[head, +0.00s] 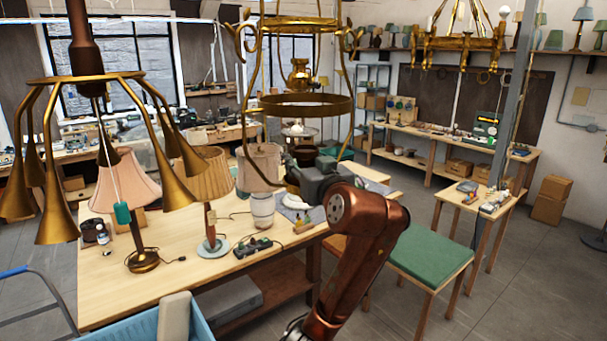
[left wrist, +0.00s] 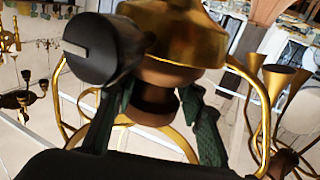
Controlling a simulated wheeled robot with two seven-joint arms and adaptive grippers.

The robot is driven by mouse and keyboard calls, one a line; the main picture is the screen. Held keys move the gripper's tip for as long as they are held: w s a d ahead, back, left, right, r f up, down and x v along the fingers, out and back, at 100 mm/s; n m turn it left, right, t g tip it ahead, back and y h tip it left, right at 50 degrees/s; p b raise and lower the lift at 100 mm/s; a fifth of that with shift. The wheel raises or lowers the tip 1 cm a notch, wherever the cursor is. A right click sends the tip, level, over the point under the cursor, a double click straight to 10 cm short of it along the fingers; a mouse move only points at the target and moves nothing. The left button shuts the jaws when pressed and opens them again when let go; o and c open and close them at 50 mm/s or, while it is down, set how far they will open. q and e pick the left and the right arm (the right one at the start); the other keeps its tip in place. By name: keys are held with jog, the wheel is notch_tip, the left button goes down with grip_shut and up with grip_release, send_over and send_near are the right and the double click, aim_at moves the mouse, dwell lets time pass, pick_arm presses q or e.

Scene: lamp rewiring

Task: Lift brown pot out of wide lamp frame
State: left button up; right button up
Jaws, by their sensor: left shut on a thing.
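The wide lamp frame (head: 308,106) is a brass hanging frame with rings and curved side rods, in the middle of the head view. My left gripper (head: 301,163) is at its lower part, among the rods. A dark brown pot (head: 303,154) shows small at the fingers, partly hidden by the gripper. In the left wrist view, my gripper's green fingers (left wrist: 158,108) are on both sides of the brown pot (left wrist: 156,92), shut on it. A brass dome (left wrist: 180,35) is close beside the pot, and brass rods curve around. My right gripper is not in view.
A brass lamp with several horn-shaped shades (head: 95,75) hangs at the left. The wooden table (head: 190,275) below holds a pink-shaded lamp (head: 127,182), a pleated-shade lamp (head: 203,175) and a white jar (head: 262,210). A green-topped stool (head: 430,252) stands at the right.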

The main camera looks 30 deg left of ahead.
pick_arm(q)
grip_shut()
jog(key=shift+r, duration=0.1)
